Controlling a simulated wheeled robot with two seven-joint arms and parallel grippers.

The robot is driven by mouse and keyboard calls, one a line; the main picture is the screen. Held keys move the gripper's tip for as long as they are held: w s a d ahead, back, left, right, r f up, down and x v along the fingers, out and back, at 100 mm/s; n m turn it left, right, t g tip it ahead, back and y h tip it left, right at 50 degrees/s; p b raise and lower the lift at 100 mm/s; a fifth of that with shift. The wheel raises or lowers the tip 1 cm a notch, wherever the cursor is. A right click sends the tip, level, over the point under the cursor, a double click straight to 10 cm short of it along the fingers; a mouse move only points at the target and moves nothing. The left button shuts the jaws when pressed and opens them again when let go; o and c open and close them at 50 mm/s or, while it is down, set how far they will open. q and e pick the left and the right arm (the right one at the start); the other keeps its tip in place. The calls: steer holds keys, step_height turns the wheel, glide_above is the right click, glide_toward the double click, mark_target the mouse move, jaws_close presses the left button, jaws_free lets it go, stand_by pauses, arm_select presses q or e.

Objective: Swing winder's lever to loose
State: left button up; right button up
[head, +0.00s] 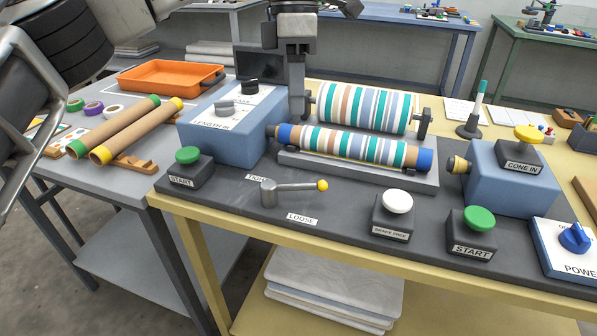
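The winder's lever (298,187) is a grey arm with a yellow ball knob on a round grey pivot, on the dark machine bed near its front. It points to the right. A label ending out of sight behind it, apparently TIGHT (256,178), is at its back left, and the LOOSE label (302,219) is in front of it. The lever lies between the two, over neither. My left gripper (298,114) points down, behind and above the lever, near the striped rolls and well apart from the lever. Its fingers are seen edge-on, so their opening is unclear. My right gripper is not visible.
A striped roll (350,144) lies in the cradle behind the lever, with a larger roll (364,106) beyond it. A green START button (187,156) stands left of the lever; a white button (398,201) and another green START button (479,218) stand to its right.

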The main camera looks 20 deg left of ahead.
mark_target(298, 184)
arm_select(q)
steer(key=f, duration=0.4)
steer(key=s+f, duration=0.1)
steer(key=f, duration=0.3)
steer(key=s+d+f+b, duration=0.1)
steer(key=f, duration=0.4)
steer(key=shift+s, duration=0.15)
steer(key=shift+r, duration=0.1)
jaws_close()
